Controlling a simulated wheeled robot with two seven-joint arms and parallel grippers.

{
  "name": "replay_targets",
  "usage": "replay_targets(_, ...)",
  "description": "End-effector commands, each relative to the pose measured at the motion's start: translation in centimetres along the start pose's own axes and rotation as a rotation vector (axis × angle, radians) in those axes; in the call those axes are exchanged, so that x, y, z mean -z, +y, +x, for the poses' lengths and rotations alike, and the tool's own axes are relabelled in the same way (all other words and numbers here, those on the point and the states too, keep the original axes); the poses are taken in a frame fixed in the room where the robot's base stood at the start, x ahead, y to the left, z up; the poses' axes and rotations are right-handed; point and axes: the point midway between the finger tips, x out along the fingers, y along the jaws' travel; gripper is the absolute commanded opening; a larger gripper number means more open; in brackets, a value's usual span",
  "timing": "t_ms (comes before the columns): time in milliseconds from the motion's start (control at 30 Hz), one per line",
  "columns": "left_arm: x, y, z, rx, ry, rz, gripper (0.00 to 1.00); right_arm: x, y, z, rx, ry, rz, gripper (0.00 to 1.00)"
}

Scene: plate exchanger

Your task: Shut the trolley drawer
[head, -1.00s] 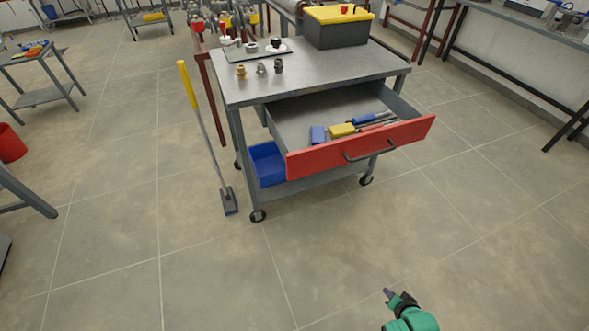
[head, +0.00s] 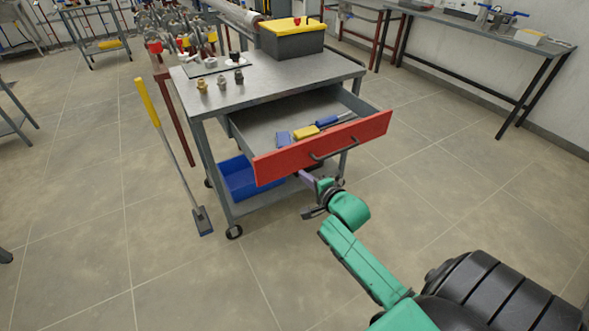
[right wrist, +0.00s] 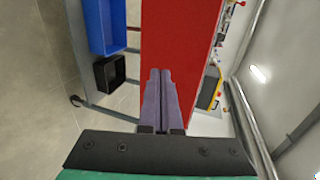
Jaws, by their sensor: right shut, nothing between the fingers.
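The trolley (head: 262,88) is a grey metal cart on casters. Its drawer, with a red front (head: 345,141) and a dark bar handle (head: 335,149), stands pulled out. Blue and yellow tools (head: 306,131) lie in it. My right gripper (head: 308,177) is shut and empty, just below the drawer front's lower edge in the head view. In the right wrist view the shut purple fingers (right wrist: 160,95) point at the red front (right wrist: 180,40); I cannot tell if they touch it. My left gripper is not in view.
A yellow-handled broom (head: 165,145) leans left of the trolley. A blue bin (head: 240,178) sits on its lower shelf. A yellow-lidded box (head: 291,38) and fittings (head: 221,82) stand on top. Floor in front is clear.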

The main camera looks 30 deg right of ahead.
Motion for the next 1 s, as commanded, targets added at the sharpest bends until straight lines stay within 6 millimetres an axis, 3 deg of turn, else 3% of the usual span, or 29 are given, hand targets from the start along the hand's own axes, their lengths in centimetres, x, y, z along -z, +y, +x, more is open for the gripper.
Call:
replay_targets(100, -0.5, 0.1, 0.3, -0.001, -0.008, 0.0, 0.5, 0.0, -0.4, 2.5, 0.003, -0.001, -0.002, 0.0)
replay_targets(300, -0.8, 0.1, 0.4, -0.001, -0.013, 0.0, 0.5, 0.0, -1.1, 5.0, 0.001, 0.0, -0.002, 0.0)
replay_targets(1000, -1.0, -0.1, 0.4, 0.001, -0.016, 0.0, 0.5, -0.1, -1.6, 6.3, 0.001, 0.0, 0.0, 0.0)
